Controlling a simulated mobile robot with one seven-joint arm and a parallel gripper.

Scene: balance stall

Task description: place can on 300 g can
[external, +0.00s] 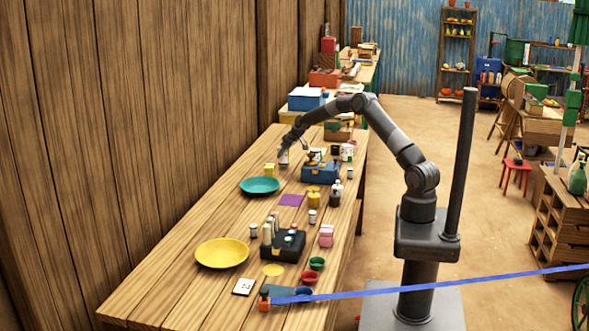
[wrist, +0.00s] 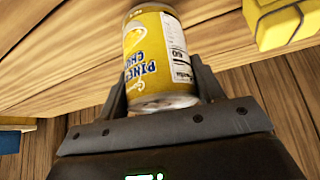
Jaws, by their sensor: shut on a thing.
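A yellow can with a pineapple label (wrist: 152,50) sits between the two fingers of my gripper (wrist: 160,88) in the wrist view. The fingers are shut on its sides near one end. In the external view my gripper (external: 285,147) is over the far left part of the long table, with the small can (external: 283,158) at its tip. Whether the can touches the table is unclear. White-labelled cans (external: 347,153) stand near the table's far right edge; their weight marks are too small to read, so I cannot tell which is the 300 g can.
A yellow block (wrist: 282,22) lies close by, also seen in the external view (external: 269,169). A teal plate (external: 260,186), a blue box (external: 320,174), a dark box (external: 283,246) and a yellow plate (external: 222,253) are nearer. Bare wood lies along the left edge.

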